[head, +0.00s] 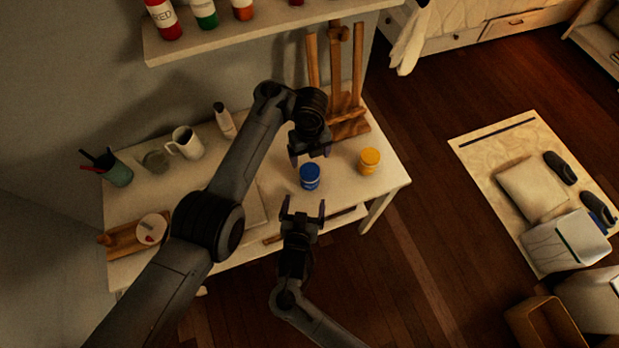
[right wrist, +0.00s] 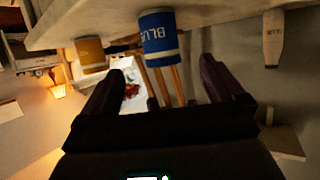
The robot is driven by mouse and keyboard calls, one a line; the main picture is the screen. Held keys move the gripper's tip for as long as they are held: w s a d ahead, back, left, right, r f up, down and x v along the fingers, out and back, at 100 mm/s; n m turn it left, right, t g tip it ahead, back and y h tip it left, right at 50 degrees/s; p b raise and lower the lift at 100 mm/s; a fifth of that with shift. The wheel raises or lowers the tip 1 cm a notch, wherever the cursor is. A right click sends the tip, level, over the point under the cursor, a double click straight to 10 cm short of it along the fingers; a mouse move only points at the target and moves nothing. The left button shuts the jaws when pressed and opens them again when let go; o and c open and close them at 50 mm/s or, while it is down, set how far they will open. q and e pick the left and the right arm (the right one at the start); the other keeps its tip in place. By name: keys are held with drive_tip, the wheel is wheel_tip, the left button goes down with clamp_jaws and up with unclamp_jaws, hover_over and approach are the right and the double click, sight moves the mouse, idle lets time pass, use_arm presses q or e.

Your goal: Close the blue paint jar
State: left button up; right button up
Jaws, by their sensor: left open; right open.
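The blue paint jar (head: 310,178) stands upright on the white table, near its front edge. In the right wrist view, which is upside down, the jar (right wrist: 158,35) shows its "BLUE" label and a pale band near its top. I cannot tell whether a lid is on it. My left gripper (head: 309,160) is open, pointing down, just behind and above the jar. My right gripper (head: 303,206) is open in front of the jar, fingers pointing at it. In the right wrist view the jar appears between and beyond its fingers (right wrist: 160,85), apart from them.
A yellow jar (head: 369,161) stands to the right of the blue one; a wooden easel (head: 345,105) is behind. A white mug (head: 185,143), a bottle (head: 224,121) and a brush cup (head: 115,171) are at left. A shelf (head: 250,30) with paint bottles overhangs the back.

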sight(308, 184)
drive_tip(key=shift+x, duration=5.4)
